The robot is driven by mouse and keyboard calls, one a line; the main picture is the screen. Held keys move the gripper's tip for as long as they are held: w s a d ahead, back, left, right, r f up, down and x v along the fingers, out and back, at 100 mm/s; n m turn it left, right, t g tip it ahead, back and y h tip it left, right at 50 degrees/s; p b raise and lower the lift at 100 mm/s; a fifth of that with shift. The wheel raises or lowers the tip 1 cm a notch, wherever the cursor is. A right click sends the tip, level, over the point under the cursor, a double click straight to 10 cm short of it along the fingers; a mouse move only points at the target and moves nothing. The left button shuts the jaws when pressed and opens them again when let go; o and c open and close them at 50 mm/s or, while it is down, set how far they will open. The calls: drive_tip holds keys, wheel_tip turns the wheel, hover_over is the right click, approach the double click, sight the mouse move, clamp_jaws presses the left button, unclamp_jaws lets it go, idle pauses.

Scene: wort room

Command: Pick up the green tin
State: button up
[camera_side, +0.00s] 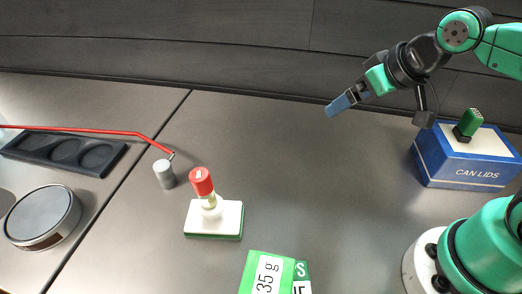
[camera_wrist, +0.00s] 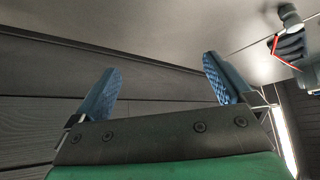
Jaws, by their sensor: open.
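My gripper (camera_side: 340,104) is high over the back of the grey worktop in the side view, with its blue fingers pointing down and left. The wrist view shows the fingers (camera_wrist: 162,85) spread apart with nothing between them. A green block-shaped pack (camera_side: 262,272) with a white "35 g" label stands at the bottom edge of the side view, partly cut off, well in front of my gripper. A small green ribbed thing (camera_side: 469,122) on a black foot sits on the blue box. I cannot tell for sure which is the green tin.
The blue "CAN LIDS" box (camera_side: 465,165) is at right. A red-topped piece (camera_side: 202,183) stands on a white-and-green block (camera_side: 214,229). At left are a grey cylinder (camera_side: 164,173), red rod (camera_side: 80,129), dark tray (camera_side: 62,152) and round tin (camera_side: 43,217). The middle worktop is clear.

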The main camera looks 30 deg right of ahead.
wheel_tip(320, 180, up, 3)
drive_tip(key=a, duration=0.1)
drive_tip(key=m+g+y, duration=0.3)
drive_tip(key=m+g, duration=0.6)
drive_tip(key=g, duration=0.2)
hover_over(269, 271)
drive_tip(key=shift+t, duration=0.3)
drive_tip(key=f, duration=0.9)
drive_tip(key=shift+w+d, duration=0.25)
drive_tip(key=shift+f, duration=0.65)
drive_tip(key=shift+x, duration=2.6)
drive_tip(key=shift+a, duration=0.1)
